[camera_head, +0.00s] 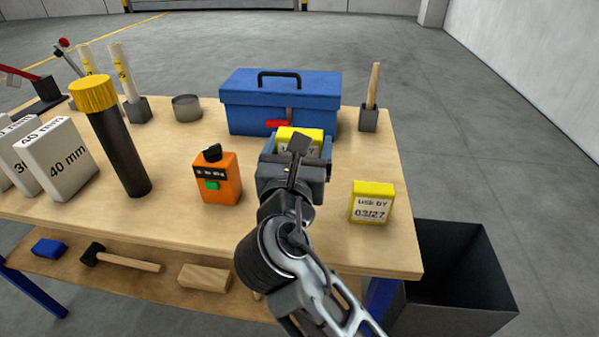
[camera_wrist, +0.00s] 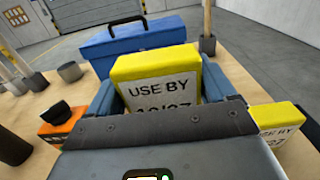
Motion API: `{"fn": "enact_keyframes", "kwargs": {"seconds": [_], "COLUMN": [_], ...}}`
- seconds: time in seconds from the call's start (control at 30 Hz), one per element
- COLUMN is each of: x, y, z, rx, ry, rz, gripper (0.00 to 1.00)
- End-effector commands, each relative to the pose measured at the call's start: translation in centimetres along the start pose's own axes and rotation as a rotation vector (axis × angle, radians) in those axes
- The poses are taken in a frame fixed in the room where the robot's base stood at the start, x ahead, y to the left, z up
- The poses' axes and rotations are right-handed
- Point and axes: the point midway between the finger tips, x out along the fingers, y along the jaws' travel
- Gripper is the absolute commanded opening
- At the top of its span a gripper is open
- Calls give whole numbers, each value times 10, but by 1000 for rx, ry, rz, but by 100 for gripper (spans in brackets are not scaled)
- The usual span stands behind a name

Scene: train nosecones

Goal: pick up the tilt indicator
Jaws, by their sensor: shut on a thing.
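My gripper (camera_head: 297,158) is shut on a yellow-topped box (camera_head: 299,134) with a white "USE BY" label. In the wrist view the held box (camera_wrist: 155,75) stands between the two blue-grey fingers, its date partly hidden by my gripper. I cannot tell whether it touches the table. An orange device (camera_head: 218,182) with a black knob and green patch stands left of my gripper. It also shows at the left in the wrist view (camera_wrist: 50,134). No label reads tilt indicator; I cannot tell which thing that name means.
A second yellow-topped box (camera_head: 372,205), marked 03/27, stands right of my gripper. A blue toolbox (camera_head: 280,105) is just behind. A black torch-like cylinder (camera_head: 122,150) and white 40 mm blocks (camera_head: 58,165) stand left. A dark bin (camera_head: 455,290) is beside the table (camera_head: 170,215).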

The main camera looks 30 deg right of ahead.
Motion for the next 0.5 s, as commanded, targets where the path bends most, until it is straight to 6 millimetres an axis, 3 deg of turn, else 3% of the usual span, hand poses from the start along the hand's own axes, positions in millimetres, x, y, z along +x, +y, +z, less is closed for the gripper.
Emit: {"fn": "enact_keyframes", "kwargs": {"seconds": [0.03,0.2,0.5], "x": [0,0,0], "y": [0,0,0], "z": [22,76,148], "rx": [8,7,4], "ry": [-5,-5,-4], "rz": [1,1,1], "gripper": [53,53,53]}}
